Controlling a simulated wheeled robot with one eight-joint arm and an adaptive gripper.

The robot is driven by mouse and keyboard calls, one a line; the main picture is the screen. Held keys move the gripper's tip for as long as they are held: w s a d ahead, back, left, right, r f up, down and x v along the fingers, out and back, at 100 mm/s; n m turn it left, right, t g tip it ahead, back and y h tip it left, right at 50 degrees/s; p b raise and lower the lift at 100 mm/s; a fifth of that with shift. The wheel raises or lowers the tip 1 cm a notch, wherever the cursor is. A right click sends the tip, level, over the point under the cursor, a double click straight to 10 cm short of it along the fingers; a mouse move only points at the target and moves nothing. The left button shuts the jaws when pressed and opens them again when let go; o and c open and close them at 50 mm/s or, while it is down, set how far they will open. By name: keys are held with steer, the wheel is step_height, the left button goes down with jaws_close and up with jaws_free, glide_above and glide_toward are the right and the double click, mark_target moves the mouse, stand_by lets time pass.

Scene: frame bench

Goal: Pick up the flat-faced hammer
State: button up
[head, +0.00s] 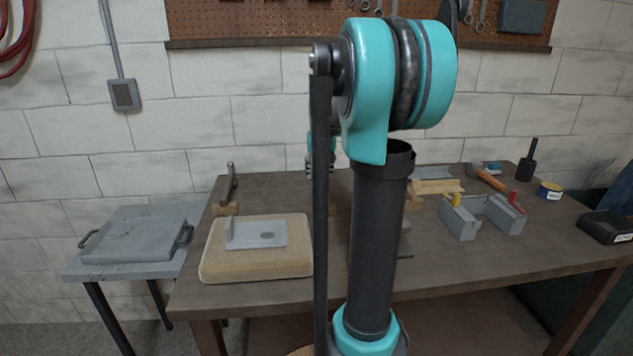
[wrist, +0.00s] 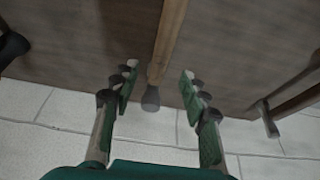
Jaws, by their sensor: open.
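In the wrist view my gripper (wrist: 157,88) is open, its two green fingers apart. A tool with a long wooden handle and a dark grey end (wrist: 166,40) lies between and beyond the fingers; no contact is visible. I cannot tell whether it is the flat-faced hammer. Another wooden-handled tool with a narrow dark head (wrist: 270,122) is at the right. In the head view my gripper (head: 322,160) is mostly hidden behind my arm. A hammer with an orange-brown handle (head: 490,179) lies at the back right of the bench. An upright dark-headed tool (head: 231,184) is at the back left.
The wooden bench (head: 450,275) stands against a white block wall. A board with a metal plate (head: 257,264) lies front left; a grey caddy (head: 460,222), a dark mallet (head: 526,170) and a tin (head: 549,191) are at right. A dark object (wrist: 10,45) edges the wrist view.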

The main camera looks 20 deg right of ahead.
mark_target(318, 181)
steer(key=x, duration=0.6)
steer(key=shift+w+f, duration=0.1)
steer(key=shift+w, duration=0.1)
steer(key=shift+w+f, duration=0.1)
steer(key=shift+f, duration=0.3)
steer(key=shift+f, duration=0.2)
stand_by(0.4)
jaws_close()
